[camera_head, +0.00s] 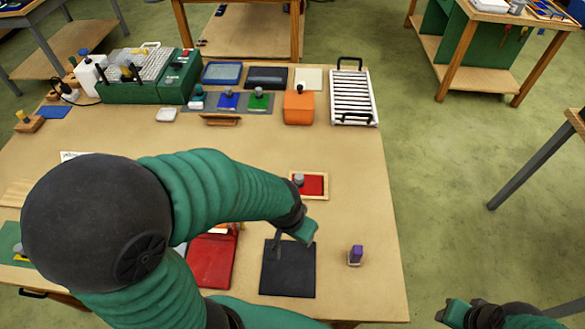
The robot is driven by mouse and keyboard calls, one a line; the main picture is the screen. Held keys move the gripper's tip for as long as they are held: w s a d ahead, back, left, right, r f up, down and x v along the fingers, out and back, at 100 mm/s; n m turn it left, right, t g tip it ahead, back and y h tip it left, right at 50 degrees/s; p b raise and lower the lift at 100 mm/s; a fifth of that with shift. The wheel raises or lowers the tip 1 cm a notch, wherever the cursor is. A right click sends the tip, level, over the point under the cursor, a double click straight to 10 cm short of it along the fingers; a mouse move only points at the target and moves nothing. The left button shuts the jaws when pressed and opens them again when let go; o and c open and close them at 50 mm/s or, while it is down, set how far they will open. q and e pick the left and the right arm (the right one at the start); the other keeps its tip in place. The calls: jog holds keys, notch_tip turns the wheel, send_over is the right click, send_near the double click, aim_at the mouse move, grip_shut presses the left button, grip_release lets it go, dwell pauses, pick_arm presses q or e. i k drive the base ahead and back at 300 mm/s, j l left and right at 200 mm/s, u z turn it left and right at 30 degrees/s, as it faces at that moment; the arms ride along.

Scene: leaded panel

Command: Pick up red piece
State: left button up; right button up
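The red piece (314,187) is a flat red square with a grey knob (299,179) near its left corner. It lies in a shallow wooden tray (325,176) right of the table's middle. My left gripper (284,240) is just nearer than the tray, above a black square pad (288,277). I see no piece in it, but its finger gap is unclear.
A larger red panel (207,262) lies left of the black pad, partly behind my arm. A purple block (356,254) stands right of the pad. Blue (229,101) and green (260,103) knobbed pieces sit at the back near an orange box (298,109). The table right of the tray is clear.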

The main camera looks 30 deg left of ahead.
aim_at(307, 185)
jog(key=u, duration=0.9)
